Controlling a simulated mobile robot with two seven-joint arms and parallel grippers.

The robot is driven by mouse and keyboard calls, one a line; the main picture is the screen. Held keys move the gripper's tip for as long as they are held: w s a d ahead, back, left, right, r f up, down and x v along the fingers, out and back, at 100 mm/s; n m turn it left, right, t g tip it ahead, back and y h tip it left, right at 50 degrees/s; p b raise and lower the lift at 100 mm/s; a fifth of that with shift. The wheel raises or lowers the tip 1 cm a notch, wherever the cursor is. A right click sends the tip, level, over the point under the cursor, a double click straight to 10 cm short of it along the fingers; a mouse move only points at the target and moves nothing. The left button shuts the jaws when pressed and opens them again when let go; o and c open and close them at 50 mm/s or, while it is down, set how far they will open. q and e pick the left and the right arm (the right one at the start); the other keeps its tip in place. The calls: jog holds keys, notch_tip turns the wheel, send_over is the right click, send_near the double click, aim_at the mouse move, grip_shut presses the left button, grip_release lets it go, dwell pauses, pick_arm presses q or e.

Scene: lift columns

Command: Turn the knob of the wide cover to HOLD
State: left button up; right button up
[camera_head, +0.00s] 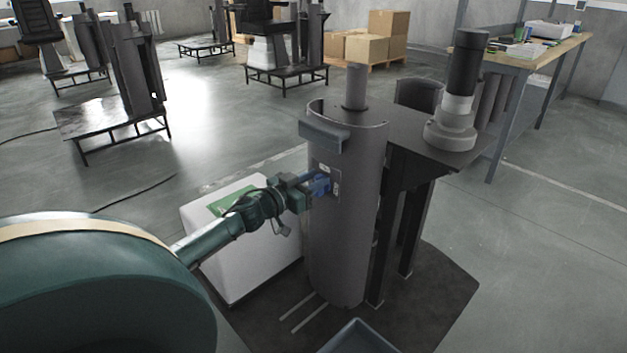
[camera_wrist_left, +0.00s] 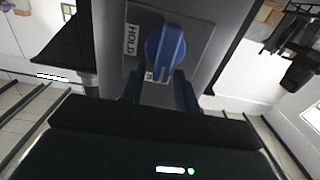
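The wide cover (camera_head: 345,235) is a tall dark grey curved shell standing upright on the column. Its blue knob (camera_head: 321,185) sits on a small plate on the front; the knob also shows in the left wrist view (camera_wrist_left: 166,50). There the HOLD label (camera_wrist_left: 131,40) is to the left of the knob. The knob's grip bar points down the picture, toward a second, partly hidden label (camera_wrist_left: 149,77), not toward HOLD. My left gripper (camera_head: 307,188) is at the knob. My right gripper is out of view.
A white box (camera_head: 240,255) with a green top stands left of the cover, under my left arm. A grey handle bar (camera_head: 323,137) juts from the cover above the knob. A dark post (camera_head: 461,85) stands on the plate at right. A blue-grey tray (camera_head: 360,340) lies in front.

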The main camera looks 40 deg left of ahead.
pick_arm(q)
jog(key=shift+c, duration=1.4)
